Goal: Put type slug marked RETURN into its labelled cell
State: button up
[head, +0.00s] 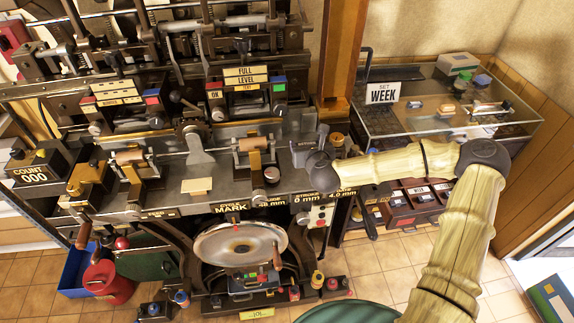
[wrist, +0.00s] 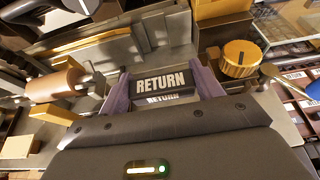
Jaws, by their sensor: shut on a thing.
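The type slug marked RETURN (wrist: 160,81) is a dark block with white letters, seen in the wrist view. It sits between the two purple fingers of my gripper (wrist: 164,86), which is shut on it. A second RETURN marking shows just below the first, on the slug's near side. A dark red case with small labelled cells (head: 414,196) stands right of the press, below my arm. Its cell labels are too small to read surely.
The press (head: 195,165) has rollers, levers and a round plate (head: 240,245). Tiled floor is at the lower right.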

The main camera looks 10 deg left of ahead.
jog(key=shift+f+p, duration=0.45)
jog(key=shift+f, duration=1.95)
jog(key=shift+w, duration=0.1)
jog(key=shift+f, duration=0.2)
notch_tip(320, 180, down, 3)
jog(key=shift+r+p, duration=0.1)
jog(key=shift+p, duration=0.4)
jog(key=shift+a+f, duration=0.1)
jog(key=shift+f, duration=0.25)
jog(key=shift+s+f, duration=0.1)
jog(key=shift+s, duration=0.1)
jog(key=o, duration=1.3)
jog(key=shift+w, duration=0.1)
jog(key=shift+c, duration=0.2)
